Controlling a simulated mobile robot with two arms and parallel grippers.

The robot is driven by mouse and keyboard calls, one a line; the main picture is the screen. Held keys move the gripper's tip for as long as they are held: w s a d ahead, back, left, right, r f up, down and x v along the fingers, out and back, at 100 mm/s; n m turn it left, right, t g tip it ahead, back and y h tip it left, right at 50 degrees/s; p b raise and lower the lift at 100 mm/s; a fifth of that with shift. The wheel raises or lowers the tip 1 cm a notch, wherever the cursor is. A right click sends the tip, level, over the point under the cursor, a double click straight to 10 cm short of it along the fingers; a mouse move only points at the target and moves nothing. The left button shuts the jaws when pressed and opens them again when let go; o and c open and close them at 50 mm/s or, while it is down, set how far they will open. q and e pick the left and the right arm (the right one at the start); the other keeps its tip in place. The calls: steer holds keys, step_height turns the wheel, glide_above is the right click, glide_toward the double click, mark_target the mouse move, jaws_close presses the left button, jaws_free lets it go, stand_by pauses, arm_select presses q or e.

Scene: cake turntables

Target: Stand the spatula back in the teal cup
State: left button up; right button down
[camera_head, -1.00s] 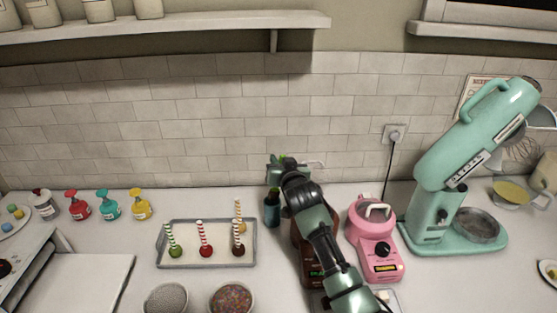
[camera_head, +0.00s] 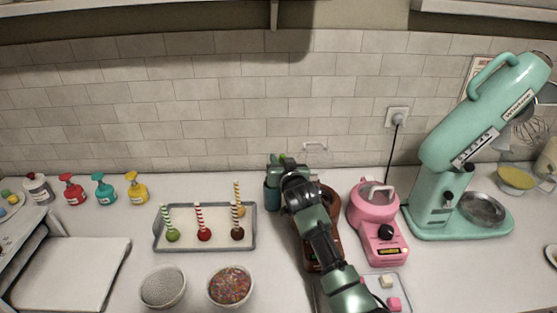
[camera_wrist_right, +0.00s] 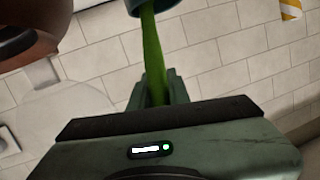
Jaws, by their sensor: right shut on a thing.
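The dark teal cup (camera_head: 272,197) stands upright on the counter near the wall, left of my right arm. My right gripper (camera_head: 282,168) is just above the cup and shut on the green spatula (camera_wrist_right: 153,55). A bit of green also shows above the gripper in the head view. In the right wrist view, the spatula's shaft runs from between my fingers to the mouth of the teal cup (camera_wrist_right: 150,5), and its far end is hidden by the cup. It appears to be inside the rim; how deep I cannot tell. My left gripper is out of view.
A tray (camera_head: 163,245) of cake pops is to the left, with two bowls (camera_head: 163,287) in front. A teal mixer (camera_head: 437,195) stands at right.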

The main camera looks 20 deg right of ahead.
steer(key=c, duration=1.3)
jaws_free()
steer(key=shift+o, duration=0.2)
steer(key=b+v, duration=0.1)
steer(key=v, duration=0.6)
steer(key=shift+s+r, duration=0.15)
steer(key=shift+s, duration=0.2)
